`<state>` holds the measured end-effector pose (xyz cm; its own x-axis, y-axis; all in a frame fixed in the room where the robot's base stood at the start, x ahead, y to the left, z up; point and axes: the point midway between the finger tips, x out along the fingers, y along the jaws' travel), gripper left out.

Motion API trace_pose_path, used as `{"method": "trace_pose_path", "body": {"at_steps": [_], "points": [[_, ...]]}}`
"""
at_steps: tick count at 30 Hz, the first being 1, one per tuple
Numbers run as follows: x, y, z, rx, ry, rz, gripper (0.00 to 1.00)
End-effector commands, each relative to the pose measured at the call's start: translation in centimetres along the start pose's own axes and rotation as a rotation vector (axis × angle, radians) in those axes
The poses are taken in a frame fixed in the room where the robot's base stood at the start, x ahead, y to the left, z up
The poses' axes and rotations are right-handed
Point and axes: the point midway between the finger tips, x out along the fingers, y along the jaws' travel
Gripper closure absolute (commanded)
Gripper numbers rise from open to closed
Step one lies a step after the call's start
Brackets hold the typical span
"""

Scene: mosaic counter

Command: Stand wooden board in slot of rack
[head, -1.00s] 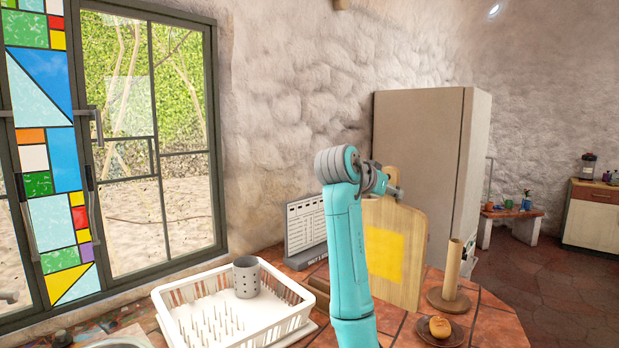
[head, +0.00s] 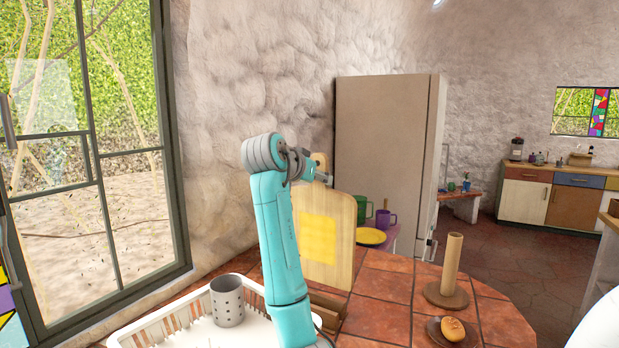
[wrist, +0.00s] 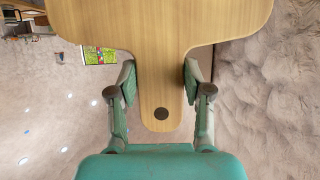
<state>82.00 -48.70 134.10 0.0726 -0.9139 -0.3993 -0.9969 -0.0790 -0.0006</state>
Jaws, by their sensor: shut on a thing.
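The wooden board (head: 341,238) is pale and paddle-shaped, with a yellow square on its face. It hangs upright, handle up, over the counter behind my arm. In the wrist view, my gripper (wrist: 161,85) is shut on the handle of the board (wrist: 160,30), one finger on each side. The gripper's fingers are mostly hidden by my arm in the head view. A brown wooden piece, perhaps the rack (head: 328,308), sits on the counter below the board, partly hidden by my arm. Its slots cannot be made out, nor whether the board touches it.
A white dish drainer (head: 165,328) with a grey perforated cup (head: 227,300) stands at left. A wooden roll holder (head: 450,270) and a dark plate with a bun (head: 453,328) stand at right. Tiled counter (head: 385,300) is clear between. A yellow plate and mugs are behind.

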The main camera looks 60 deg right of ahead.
Motion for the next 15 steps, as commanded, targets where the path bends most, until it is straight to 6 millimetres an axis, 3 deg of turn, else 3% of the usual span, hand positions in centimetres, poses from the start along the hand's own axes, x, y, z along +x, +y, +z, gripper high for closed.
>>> {"method": "trace_pose_path", "body": {"at_steps": [15], "points": [[1.0, 0.0, 2.3, 0.001, 0.002, -0.001, 1.0]]}}
